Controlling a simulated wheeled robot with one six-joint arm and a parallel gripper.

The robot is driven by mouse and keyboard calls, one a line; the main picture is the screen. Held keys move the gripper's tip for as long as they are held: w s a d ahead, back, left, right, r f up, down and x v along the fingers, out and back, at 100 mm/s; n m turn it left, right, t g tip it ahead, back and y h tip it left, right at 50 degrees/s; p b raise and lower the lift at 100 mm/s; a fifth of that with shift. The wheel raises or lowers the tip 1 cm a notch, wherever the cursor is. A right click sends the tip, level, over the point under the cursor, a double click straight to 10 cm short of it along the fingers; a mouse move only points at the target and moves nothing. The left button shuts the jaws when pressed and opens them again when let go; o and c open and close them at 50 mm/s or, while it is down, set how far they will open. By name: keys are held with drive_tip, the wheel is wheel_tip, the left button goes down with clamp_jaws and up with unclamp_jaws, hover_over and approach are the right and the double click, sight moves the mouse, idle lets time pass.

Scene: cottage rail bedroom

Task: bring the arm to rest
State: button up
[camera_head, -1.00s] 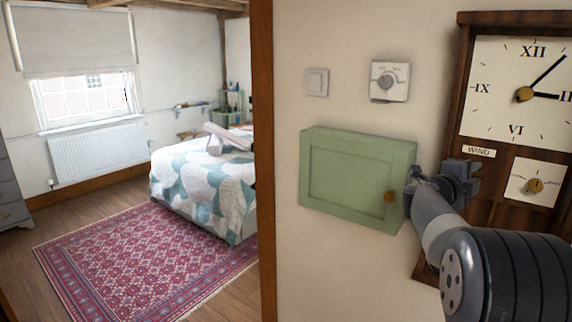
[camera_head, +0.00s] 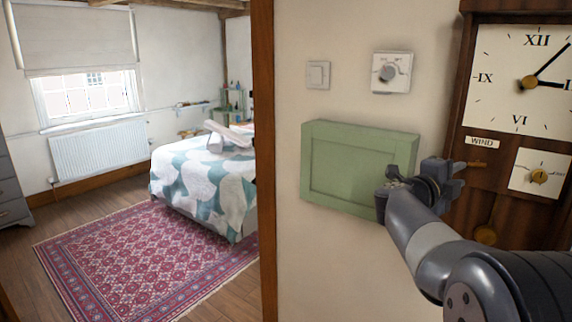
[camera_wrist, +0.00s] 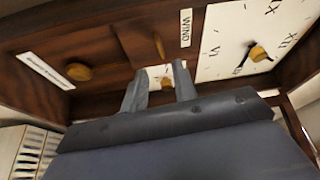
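My gripper (camera_head: 466,177) is in front of the lower part of a dark wooden wall clock (camera_head: 455,118). In the wrist view its two fingers (camera_wrist: 160,88) stand apart with nothing held between them. Past them is the clock's small white dial (camera_head: 540,172), which also shows in the wrist view (camera_wrist: 168,72). A brass peg (camera_head: 478,163) below the WIND label is close to the fingers in the head view; I cannot tell any contact there. My forearm hides part of the clock's base and the lower right corner of a green wall cabinet (camera_head: 345,165).
A light switch (camera_head: 318,75) and a white knob plate (camera_head: 391,72) are on the wall above the cabinet. A door post (camera_head: 264,150) divides this wall from the bedroom. There, a bed (camera_head: 205,185) stands beside a red patterned rug (camera_head: 145,255).

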sight(476, 166)
drive_tip(key=shift+n, duration=0.9)
drive_tip(key=x, duration=0.6)
drive_tip(key=p+x, duration=0.1)
drive_tip(key=x, duration=0.2)
drive_tip(key=shift+f, duration=0.3)
drive_tip(key=shift+s+r+n+t+h, duration=0.1)
drive_tip(key=shift+n+t+h, duration=0.25)
drive_tip(key=shift+n, duration=0.25)
drive_tip(key=shift+n+t+b, duration=0.55)
drive_tip(key=shift+n+b, duration=0.15)
drive_tip(key=shift+n, duration=0.5)
drive_tip(key=n+t, duration=0.2)
drive_tip(key=n, duration=0.3)
drive_tip(key=shift+r+b, duration=0.15)
drive_tip(key=shift+b, duration=0.25)
drive_tip(key=shift+n, duration=0.3)
